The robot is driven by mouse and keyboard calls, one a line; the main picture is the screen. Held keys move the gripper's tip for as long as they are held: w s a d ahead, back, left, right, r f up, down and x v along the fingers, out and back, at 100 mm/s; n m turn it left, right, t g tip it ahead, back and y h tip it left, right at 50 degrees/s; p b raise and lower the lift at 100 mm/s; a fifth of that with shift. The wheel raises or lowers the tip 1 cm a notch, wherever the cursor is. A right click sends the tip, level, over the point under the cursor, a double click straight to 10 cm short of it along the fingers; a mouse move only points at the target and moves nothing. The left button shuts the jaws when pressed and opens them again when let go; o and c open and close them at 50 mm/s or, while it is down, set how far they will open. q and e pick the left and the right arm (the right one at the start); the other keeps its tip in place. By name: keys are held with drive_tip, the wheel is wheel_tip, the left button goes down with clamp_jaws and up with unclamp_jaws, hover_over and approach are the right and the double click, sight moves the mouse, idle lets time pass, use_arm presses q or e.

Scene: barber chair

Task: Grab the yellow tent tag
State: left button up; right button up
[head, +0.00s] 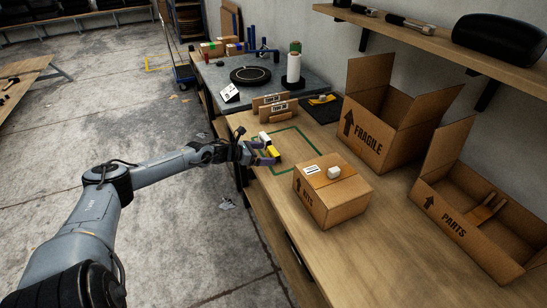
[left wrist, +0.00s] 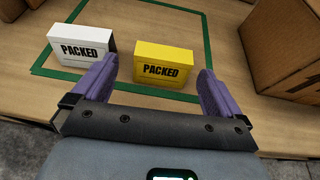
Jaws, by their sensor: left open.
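The yellow tent tag (left wrist: 164,66), printed "PACKED", stands on the wooden bench in the left wrist view. It also shows small in the head view (head: 273,152), partly behind my gripper. A white tent tag (left wrist: 82,48), also printed "PACKED", stands to its left; in the head view it is at the far side (head: 265,137). My left gripper (left wrist: 155,82) is open, with its purple fingers on either side of the yellow tag's near face. The tag stands just ahead of and between the fingertips; I see no clear contact. My right gripper is not in view.
A green tape outline (head: 312,143) marks the bench around the tags. A closed "KITS" box (head: 325,200) stands close to the right. Open "FRAGILE" (head: 375,130) and "PARTS" (head: 450,215) boxes stand farther right. A wall shelf (head: 430,45) hangs above.

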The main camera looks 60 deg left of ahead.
sight(270, 154)
use_arm(q)
drive_tip(key=b+x, duration=0.2)
drive_tip(key=shift+w+d+f, duration=0.1)
drive_tip(key=shift+w+f, duration=0.1)
drive_tip(key=shift+f, duration=0.05)
drive_tip(key=shift+b+x, duration=0.5)
drive_tip(key=shift+x, duration=0.65)
drive_tip(key=shift+r, duration=0.1)
drive_tip(key=c, duration=0.9)
drive_tip(key=shift+c, duration=0.2)
